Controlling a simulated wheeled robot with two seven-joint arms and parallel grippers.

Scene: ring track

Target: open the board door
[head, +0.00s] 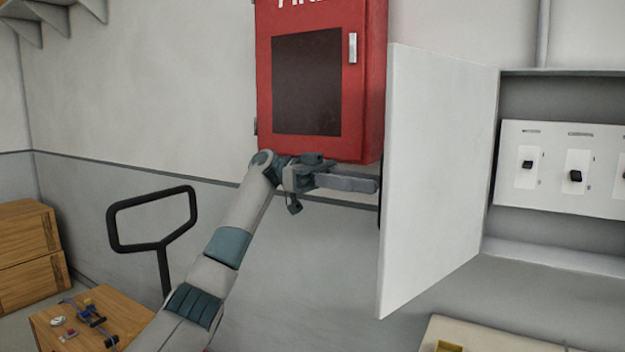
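The white board door (437,180) stands swung wide open on the left side of the wall board (560,225), hinged at the board's left edge. Inside the board a white panel (548,170) with black switches shows. My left gripper (375,185) is just left of the door's free edge, below the red cabinet, with its fingers pointing right toward the door. I cannot tell whether its tips touch the door, or whether its fingers are apart. My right gripper is not in view.
A red wall cabinet (375,80) hangs directly above my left gripper. A black handle frame (152,244) stands at left, near wooden boxes (28,250) and a wooden crate with small items (115,305). A pale surface (500,335) lies below the board.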

